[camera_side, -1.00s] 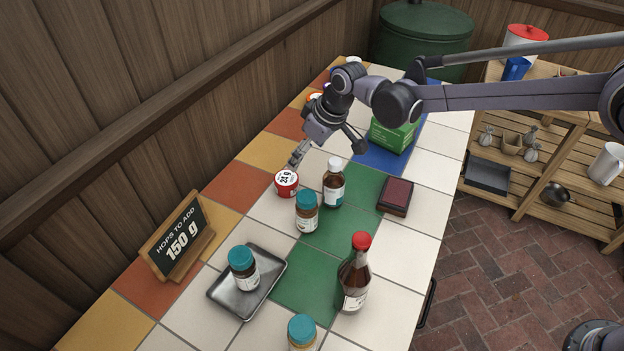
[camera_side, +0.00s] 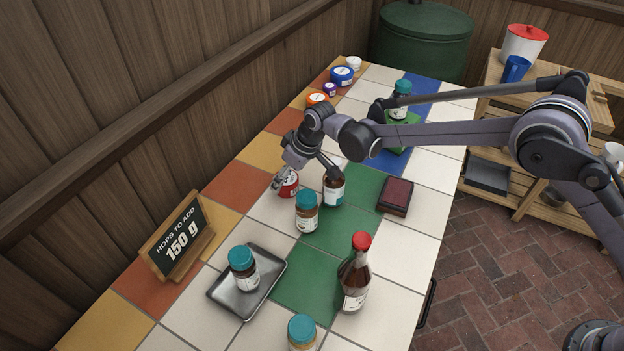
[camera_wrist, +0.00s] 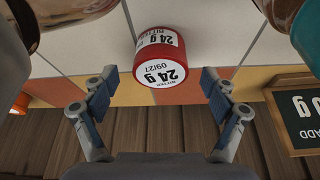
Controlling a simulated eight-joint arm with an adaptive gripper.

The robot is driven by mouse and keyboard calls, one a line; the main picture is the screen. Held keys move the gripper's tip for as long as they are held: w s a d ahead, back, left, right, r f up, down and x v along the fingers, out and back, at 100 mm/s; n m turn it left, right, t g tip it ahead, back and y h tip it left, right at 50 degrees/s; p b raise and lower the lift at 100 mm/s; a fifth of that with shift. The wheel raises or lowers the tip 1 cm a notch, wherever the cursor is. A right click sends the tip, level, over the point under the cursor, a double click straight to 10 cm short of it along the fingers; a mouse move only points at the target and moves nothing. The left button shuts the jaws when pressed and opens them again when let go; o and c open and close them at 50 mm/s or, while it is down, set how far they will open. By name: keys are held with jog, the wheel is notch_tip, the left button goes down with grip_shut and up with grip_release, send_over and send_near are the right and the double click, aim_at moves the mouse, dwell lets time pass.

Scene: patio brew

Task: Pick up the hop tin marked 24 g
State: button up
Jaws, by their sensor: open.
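The hop tin (camera_wrist: 160,62) is red with a white label reading "24 g". In the wrist view it stands just beyond and between my open fingers, apart from them. In the side view the tin (camera_side: 289,187) is partly hidden behind my gripper. My gripper (camera_wrist: 158,98) is open and empty; in the side view my gripper (camera_side: 300,182) hangs low right over the tin. One finger shows at the tin's left, and the other reaches toward the brown bottle.
A brown bottle (camera_side: 334,190) stands close at the tin's right, with a teal-capped jar (camera_side: 306,214) in front. A chalkboard sign (camera_side: 180,238) reads "HOPS TO ADD 150 g". A metal tray (camera_side: 222,292) holds another jar. A dark red pad (camera_side: 396,196) lies right.

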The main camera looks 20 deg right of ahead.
jog(key=shift+x, duration=1.25)
jog(key=c, duration=1.2)
jog(key=shift+r, duration=0.1)
